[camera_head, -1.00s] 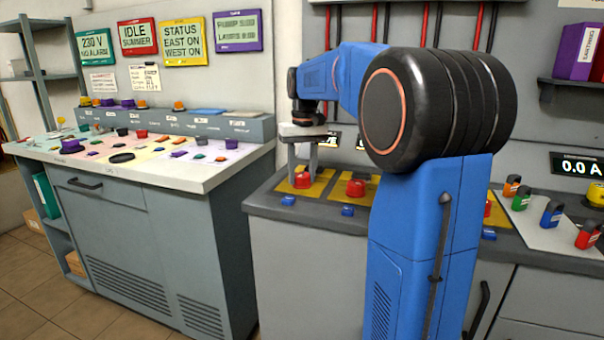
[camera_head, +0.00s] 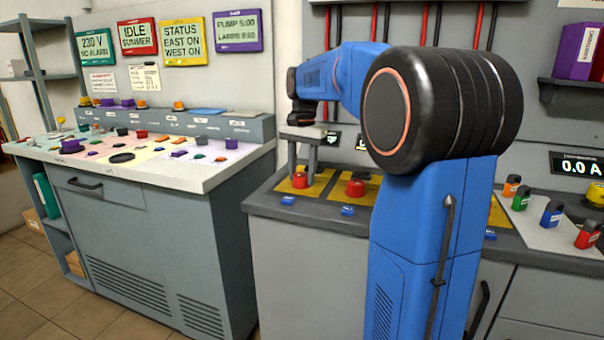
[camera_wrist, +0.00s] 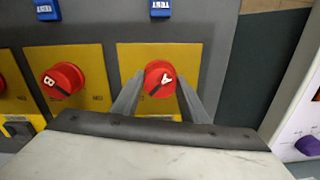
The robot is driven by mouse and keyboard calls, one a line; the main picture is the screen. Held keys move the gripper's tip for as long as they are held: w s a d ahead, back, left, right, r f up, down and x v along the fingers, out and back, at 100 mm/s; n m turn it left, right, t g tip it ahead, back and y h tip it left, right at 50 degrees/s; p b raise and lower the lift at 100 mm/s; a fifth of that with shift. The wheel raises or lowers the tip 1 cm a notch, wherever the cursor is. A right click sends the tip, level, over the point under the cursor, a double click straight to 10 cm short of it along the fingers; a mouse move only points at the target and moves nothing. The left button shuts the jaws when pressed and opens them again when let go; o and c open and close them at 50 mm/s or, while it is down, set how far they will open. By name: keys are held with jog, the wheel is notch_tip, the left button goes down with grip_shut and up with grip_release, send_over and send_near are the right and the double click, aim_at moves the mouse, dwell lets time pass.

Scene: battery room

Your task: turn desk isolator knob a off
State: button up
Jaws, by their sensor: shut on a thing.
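Knob A (camera_wrist: 159,77) is a red round knob with a white letter A, on a yellow plate (camera_wrist: 138,58). A dark mark on it slants toward the lower left in the wrist view. My gripper (camera_wrist: 160,90) has one finger on each side of it and is shut on it. In the head view my gripper (camera_head: 303,166) points down over the red knob A (camera_head: 299,181) at the left end of the grey desk. The fingers partly cover the plate.
Red knob B (camera_wrist: 62,80) sits close beside on its own yellow plate; it also shows in the head view (camera_head: 355,187). Blue labelled blocks (camera_head: 288,200) line the desk's front edge. A separate console (camera_head: 140,165) with many knobs stands to the left.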

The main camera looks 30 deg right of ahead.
aim_at(303, 175)
jog(key=shift+m, duration=0.4)
jog(key=o, duration=1)
jog(key=shift+o, duration=0.2)
notch_tip(303, 175, up, 18)
jog(key=shift+s+f, duration=0.25)
